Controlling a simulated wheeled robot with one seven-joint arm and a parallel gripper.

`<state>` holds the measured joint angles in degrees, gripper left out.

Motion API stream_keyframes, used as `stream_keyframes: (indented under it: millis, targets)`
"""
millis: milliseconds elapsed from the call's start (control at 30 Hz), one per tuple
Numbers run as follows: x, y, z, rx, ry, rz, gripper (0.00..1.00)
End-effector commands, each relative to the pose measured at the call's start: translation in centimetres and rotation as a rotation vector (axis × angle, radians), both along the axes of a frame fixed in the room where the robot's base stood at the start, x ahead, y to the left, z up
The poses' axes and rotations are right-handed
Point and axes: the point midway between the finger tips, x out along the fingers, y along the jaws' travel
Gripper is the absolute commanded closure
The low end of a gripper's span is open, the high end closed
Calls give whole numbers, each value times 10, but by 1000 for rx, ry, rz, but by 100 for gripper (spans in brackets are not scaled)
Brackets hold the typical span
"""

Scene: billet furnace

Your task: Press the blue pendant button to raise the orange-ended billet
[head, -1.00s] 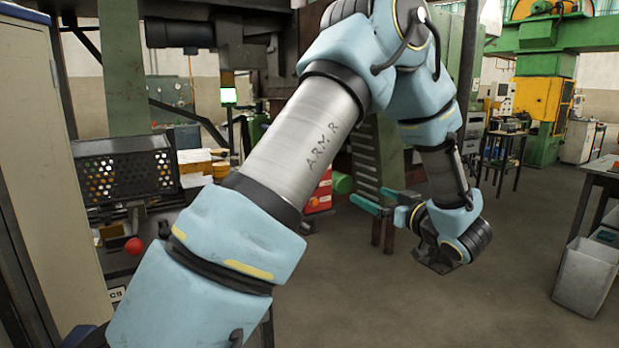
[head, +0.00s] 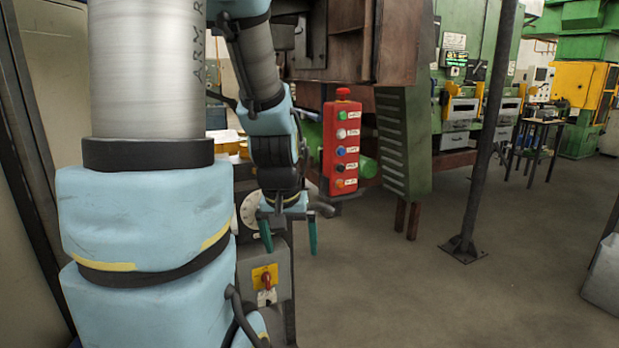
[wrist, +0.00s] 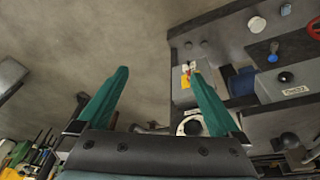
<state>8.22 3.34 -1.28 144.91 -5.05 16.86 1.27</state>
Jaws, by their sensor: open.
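The red pendant (head: 328,160) hangs upright in the head view, right of my gripper and higher in the picture. Its face carries a column of buttons with white labels, and a red knob on top. The blue button (head: 341,150) is in the middle of the column, below a white one and above an orange one. My gripper (head: 290,248) points downward with its green fingers apart and nothing between them. The wrist view also shows the open fingers (wrist: 158,74); I cannot make out the pendant there. I see no orange-ended billet.
A grey control box (head: 265,262) with a red switch on a yellow plate stands beside my gripper. A dark post (head: 483,130) stands to the right. A green slatted panel (head: 404,140) is behind the pendant.

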Motion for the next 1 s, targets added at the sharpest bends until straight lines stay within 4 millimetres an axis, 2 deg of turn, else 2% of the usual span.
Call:
stream_keyframes:
  millis: [33, 133, 233, 433, 1000]
  targets:
    - [-14, 12, -1, 18, 41, 7, 0]
    - [-31, 25, -2, 42, 96, 10, 0]
    - [-37, 30, -2, 51, 117, 12, 0]
    - [-37, 29, -2, 52, 117, 10, 1]
    - [-36, 29, -2, 51, 116, 10, 65]
